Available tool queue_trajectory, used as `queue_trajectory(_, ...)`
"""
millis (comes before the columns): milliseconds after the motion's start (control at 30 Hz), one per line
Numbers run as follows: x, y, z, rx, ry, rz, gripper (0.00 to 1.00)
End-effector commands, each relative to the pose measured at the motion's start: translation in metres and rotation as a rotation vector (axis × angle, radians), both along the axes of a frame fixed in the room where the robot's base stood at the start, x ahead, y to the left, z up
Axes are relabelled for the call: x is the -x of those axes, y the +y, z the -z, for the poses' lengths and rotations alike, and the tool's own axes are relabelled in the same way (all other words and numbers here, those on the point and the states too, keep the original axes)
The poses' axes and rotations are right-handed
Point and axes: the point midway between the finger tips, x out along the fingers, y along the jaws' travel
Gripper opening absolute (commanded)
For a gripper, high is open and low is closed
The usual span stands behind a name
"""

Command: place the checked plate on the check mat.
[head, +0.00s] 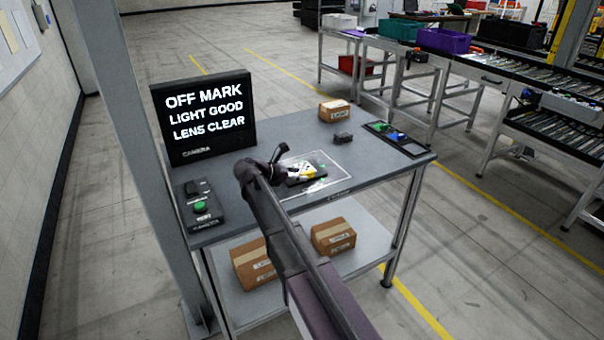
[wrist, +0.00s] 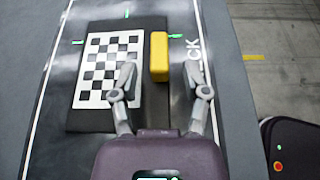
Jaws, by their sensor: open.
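The checked plate (wrist: 108,70) is a dark board with a black-and-white check pattern and a yellow block (wrist: 159,56) standing at its right side. In the wrist view it lies inside the white outline of the check mat (wrist: 48,120), whose lettering is partly hidden. My gripper (wrist: 160,68) is open, with one finger over the check pattern and the other to the right of the yellow block. The fingers stand apart from the block on both sides. In the head view my arm partly hides the plate and mat (head: 342,167).
A screen (head: 205,116) at the back left reads "OFF MARK, LIGHT GOOD, LENS CLEAR". A green-button box (head: 202,208), a small carton (head: 334,111), a dark block (head: 343,138) and a dark tray (head: 395,138) stand on the table. Its front right corner is clear.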

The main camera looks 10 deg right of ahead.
Motion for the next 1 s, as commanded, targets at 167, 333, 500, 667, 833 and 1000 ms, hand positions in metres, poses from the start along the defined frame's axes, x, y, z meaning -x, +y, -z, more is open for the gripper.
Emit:
queue_trajectory(167,0.009,0.027,-0.015,0.000,0.000,-0.002,0.60)
queue_trajectory(333,0.016,0.051,-0.025,0.000,0.000,-0.001,0.60)
queue_trajectory(500,0.022,0.069,-0.032,0.000,0.001,-0.001,0.60)
queue_trajectory(667,0.025,0.077,-0.034,0.000,0.001,0.000,0.60)
queue_trajectory(833,0.026,0.079,-0.034,0.000,0.000,0.000,0.60)
queue_trajectory(1000,0.026,0.079,-0.034,0.000,0.000,0.000,0.60)
